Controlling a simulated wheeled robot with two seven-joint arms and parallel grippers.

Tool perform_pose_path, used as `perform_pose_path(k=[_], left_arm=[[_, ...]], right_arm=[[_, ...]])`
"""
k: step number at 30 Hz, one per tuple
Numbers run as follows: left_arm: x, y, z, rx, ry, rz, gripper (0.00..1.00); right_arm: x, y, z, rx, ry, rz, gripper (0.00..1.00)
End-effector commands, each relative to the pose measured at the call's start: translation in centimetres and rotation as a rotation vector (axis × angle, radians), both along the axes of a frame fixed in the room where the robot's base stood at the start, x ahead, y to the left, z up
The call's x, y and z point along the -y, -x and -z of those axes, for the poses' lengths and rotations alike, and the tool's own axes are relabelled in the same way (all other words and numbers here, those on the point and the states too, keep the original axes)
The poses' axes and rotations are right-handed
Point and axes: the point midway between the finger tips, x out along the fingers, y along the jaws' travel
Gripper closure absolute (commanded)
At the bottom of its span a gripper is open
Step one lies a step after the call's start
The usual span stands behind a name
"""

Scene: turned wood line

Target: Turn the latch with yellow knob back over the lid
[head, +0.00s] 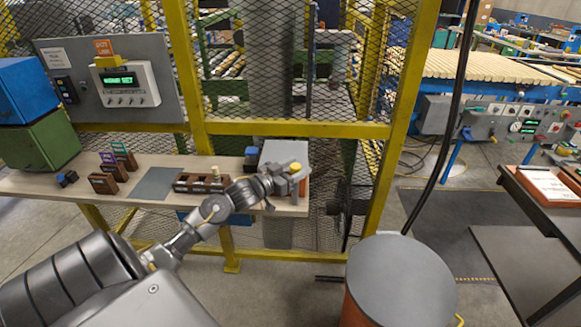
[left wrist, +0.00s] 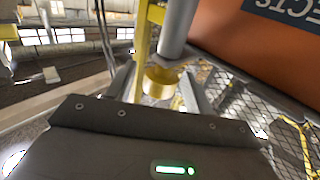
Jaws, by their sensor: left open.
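The yellow knob (head: 295,167) shows at the right end of the workbench, beside the light grey lid (head: 284,150) of a box. My left gripper (head: 288,178) is at the knob, reaching in from the left. In the left wrist view the yellow knob (left wrist: 160,82) sits between the two open fingers (left wrist: 158,90), with a grey cylindrical post directly above it in the picture. Whether a finger touches the knob I cannot tell. The latch arm under the knob is mostly hidden by my gripper. My right gripper is not in view.
The wooden workbench (head: 130,207) holds a dark rack (head: 200,183) and small brown holders (head: 104,183) left of the gripper. A yellow-framed mesh fence (head: 345,131) stands behind. An orange panel (left wrist: 270,45) fills the upper right of the wrist view. A grey-topped drum (head: 400,275) stands in front.

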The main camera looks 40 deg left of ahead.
Motion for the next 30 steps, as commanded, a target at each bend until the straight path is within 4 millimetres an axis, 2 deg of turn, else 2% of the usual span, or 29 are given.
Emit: perform_pose_path(k=[5, 15, 21, 30], left_arm=[[-0.4, 2.4, 0.4, -0.003, -0.002, 0.0, 0.47], [-1.3, 8.5, 0.3, -0.003, -0.001, 0.001, 0.47], [-1.5, 10.2, 0.1, -0.002, 0.0, 0.001, 0.47], [-1.6, 10.4, 0.0, 0.0, -0.001, 0.0, 0.47]], right_arm=[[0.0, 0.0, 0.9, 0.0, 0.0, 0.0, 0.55], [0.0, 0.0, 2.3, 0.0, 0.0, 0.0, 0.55], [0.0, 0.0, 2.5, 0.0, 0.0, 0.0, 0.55], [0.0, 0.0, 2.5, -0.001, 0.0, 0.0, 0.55]])
